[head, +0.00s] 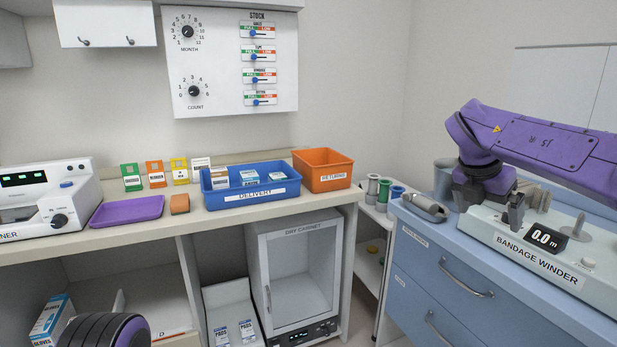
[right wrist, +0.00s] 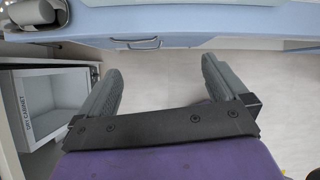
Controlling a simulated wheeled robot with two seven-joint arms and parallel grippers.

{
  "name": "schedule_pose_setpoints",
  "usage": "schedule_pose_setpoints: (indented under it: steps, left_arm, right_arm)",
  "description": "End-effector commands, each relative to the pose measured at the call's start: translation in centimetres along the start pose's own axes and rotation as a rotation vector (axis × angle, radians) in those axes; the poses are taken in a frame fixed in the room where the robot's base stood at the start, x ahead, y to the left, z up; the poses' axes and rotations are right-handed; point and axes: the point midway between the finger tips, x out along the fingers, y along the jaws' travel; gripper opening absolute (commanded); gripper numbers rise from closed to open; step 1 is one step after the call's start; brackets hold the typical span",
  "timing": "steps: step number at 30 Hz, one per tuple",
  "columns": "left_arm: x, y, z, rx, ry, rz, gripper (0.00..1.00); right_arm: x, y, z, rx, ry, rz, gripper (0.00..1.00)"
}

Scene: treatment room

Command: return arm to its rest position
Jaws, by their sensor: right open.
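My right arm (head: 545,140) reaches in from the right in the head view, its purple link raised over the blue drawer unit. My right gripper (head: 513,212) points down beside the bandage winder (head: 530,251) and partly overlaps it in the picture. In the right wrist view my right gripper (right wrist: 165,85) has its two grey fingers spread wide with nothing between them. The floor and the blue drawer front show beyond the fingers. A dark rounded part of my own body shows at the bottom left of the head view. My left gripper is not in view.
The blue drawer unit (head: 433,283) stands at right, with a grey metal holder (head: 425,207) on it. The dry cabinet (head: 297,266) is under the counter. The blue delivery tray (head: 250,195), orange returns bin (head: 322,171) and purple tray (head: 127,210) sit on the counter.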

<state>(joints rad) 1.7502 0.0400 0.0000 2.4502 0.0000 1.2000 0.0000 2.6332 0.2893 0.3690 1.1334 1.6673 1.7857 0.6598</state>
Motion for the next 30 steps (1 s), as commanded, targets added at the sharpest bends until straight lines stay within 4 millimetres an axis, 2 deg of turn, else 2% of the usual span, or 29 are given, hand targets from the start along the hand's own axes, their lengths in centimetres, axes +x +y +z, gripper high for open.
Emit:
schedule_pose_setpoints:
  steps: [8,13,16,17,20,21,23,24,26,27,29,30]
  left_arm:
    - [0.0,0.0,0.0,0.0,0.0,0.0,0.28]
    - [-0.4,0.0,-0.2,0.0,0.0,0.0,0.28]
    - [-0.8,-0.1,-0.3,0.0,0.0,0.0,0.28]
    - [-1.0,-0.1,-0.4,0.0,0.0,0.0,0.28]
    - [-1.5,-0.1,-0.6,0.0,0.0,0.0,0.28]
    - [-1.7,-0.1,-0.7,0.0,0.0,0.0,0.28]
    - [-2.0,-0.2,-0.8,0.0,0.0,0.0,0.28]
    - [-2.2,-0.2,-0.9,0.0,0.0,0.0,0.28]
    - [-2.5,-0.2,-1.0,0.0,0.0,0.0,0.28]
    - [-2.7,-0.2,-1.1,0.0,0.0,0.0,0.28]
    - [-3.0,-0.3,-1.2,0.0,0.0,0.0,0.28]
    - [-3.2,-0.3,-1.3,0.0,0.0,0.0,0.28]
  right_arm:
    - [3.3,-0.6,1.5,-0.379,-0.263,-0.152,1.0]
    - [7.9,0.0,0.6,-0.828,-0.455,-0.353,1.0]
    - [12.2,0.8,-2.1,-1.216,-0.555,-0.493,1.0]
    - [13.6,1.1,-3.3,-1.345,-0.58,-0.531,1.0]
    - [18.9,1.3,-8.8,-1.804,-0.643,-0.622,1.0]
    - [21.0,0.9,-11.6,-1.994,-0.658,-0.639,1.0]
    - [24.0,-0.3,-16.1,-2.265,-0.671,-0.638,1.0]
    - [25.7,-1.4,-19.2,-2.432,-0.676,-0.618,1.0]
    - [27.9,-3.6,-23.7,-2.661,-0.671,-0.566,1.0]
    - [29.1,-5.4,-26.6,-2.801,-0.664,-0.516,1.0]
    - [30.5,-8.6,-30.9,-2.997,-0.644,-0.416,1.0]
    - [31.1,-11.0,-33.6,3.014,0.604,0.327,1.0]
